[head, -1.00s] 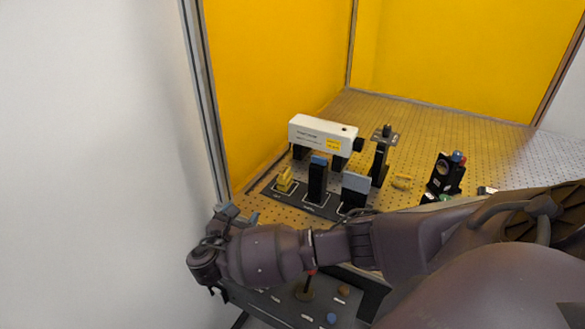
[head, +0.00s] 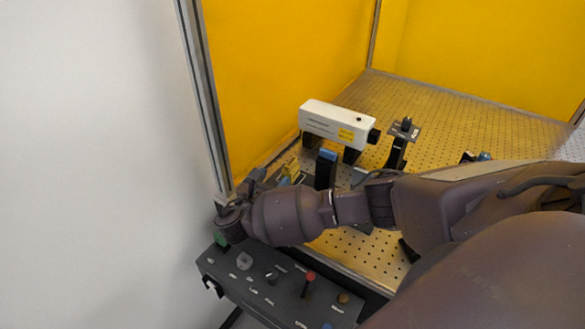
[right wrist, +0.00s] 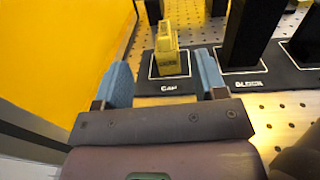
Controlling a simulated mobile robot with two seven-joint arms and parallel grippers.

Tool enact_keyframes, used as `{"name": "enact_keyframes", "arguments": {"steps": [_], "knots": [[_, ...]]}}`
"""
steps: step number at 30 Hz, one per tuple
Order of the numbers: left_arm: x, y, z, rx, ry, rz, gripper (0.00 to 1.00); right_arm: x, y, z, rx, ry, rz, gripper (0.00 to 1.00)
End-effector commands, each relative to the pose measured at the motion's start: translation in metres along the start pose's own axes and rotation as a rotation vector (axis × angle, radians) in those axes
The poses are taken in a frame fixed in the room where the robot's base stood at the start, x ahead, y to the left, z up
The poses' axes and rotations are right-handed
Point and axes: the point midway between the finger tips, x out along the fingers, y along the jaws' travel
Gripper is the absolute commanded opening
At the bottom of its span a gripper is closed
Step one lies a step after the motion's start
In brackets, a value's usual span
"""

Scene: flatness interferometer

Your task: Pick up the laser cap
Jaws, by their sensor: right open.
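The yellow laser cap (right wrist: 167,55) stands upright on a square marked CAP on the black mat (right wrist: 245,84) in the right wrist view. In the head view it shows partly (head: 290,170), with my right arm in front of its lower part. My right gripper (right wrist: 163,62) has its two blue fingers apart, with the cap ahead of and between them in the picture. Nothing is held. In the head view the right gripper (head: 248,187) is small and partly hidden by its own wrist, left of the cap. My left gripper is not in view.
A white laser housing (head: 333,122) stands behind the cap. A dark upright block (head: 325,172) with a blue top is right of it. A yellow panel (head: 280,70) and a metal post (head: 203,100) border the left. A control box (head: 255,280) lies in front.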

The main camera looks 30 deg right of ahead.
Motion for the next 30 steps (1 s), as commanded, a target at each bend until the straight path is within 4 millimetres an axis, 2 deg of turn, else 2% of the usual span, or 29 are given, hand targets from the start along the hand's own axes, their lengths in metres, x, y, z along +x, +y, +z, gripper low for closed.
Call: {"name": "enact_keyframes", "arguments": {"steps": [3, 13, 22, 30], "knots": [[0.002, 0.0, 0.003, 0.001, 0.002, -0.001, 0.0, 0.018, 0.0, 0.001, 0.001, -0.006, 0.0, 0.65], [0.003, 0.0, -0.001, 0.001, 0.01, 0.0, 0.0, 0.039, -0.002, -0.001, 0.0, -0.001, -0.003, 0.65], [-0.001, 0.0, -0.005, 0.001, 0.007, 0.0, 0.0, 0.077, -0.005, -0.005, -0.001, -0.002, -0.004, 0.65], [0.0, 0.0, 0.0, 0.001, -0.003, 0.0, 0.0, 0.086, -0.005, -0.006, 0.001, 0.0, -0.002, 0.65]]}}
